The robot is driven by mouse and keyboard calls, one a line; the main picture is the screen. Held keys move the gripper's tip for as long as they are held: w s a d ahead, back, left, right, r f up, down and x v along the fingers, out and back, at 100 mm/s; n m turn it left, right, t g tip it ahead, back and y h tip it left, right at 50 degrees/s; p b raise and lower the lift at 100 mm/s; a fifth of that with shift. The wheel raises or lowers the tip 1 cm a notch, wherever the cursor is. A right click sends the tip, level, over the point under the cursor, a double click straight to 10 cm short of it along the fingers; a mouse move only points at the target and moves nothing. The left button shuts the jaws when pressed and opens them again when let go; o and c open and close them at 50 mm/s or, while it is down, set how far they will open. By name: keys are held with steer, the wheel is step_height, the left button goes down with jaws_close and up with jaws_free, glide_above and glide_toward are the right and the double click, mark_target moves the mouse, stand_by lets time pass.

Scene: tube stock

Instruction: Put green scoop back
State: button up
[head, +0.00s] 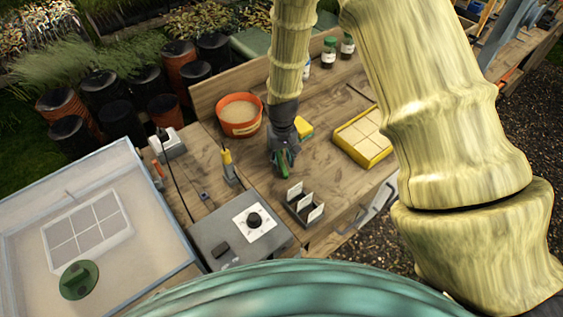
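My gripper (284,160) points down over the middle of the wooden bench, right of the orange tub. A small green thing (283,168), probably the green scoop, shows between and just below its dark fingers. The fingers hide most of it. I cannot tell whether they are closed on it, or whether it touches the bench. The orange tub (239,129) holds pale tan material and stands behind and left of the gripper.
A yellow and green block (304,127) lies right of my gripper. A yellow-rimmed tray (376,158) is farther right. A dark rack with white cards (303,207) and a grey box with a dial (213,243) are nearer. A clear-lidded case (150,215) stands left. Bottles (328,54) stand behind.

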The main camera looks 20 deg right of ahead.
mark_target(282, 163)
step_height(282, 163, up, 10)
steer(key=b, duration=0.3)
steer(key=shift+r, duration=0.25)
steer(key=shift+a, duration=0.1)
stand_by(0.4)
